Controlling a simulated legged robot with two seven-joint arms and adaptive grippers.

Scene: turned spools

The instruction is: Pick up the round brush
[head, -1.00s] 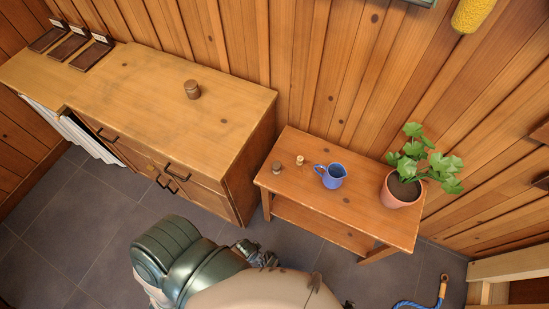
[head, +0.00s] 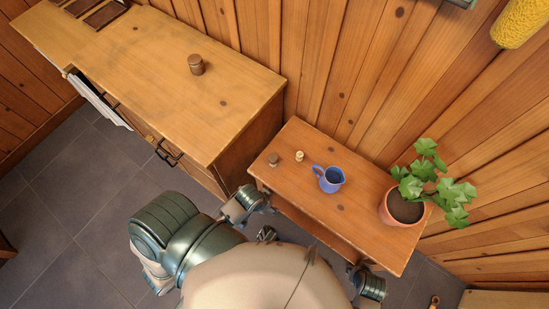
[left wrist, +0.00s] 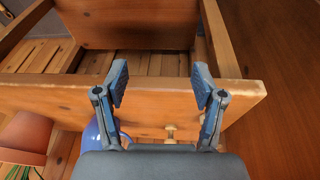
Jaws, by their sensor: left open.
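I cannot make out for sure which thing is the round brush. A yellow, rough-textured cylinder (head: 518,24) hangs at the top right, cut by the frame edge. A larger brown turned piece (head: 196,64) stands on the cabinet. My left gripper (left wrist: 160,82) is open and empty by the table's edge; its fingers are not clear in the head view. A green link of mine shows at the lower right, but no right gripper fingers show.
The low wooden table (head: 345,224) bears a blue jug (head: 329,180) and a potted plant (head: 404,206) at its right. Plank walls close off the back. Tiled floor (head: 95,200) is open at lower left.

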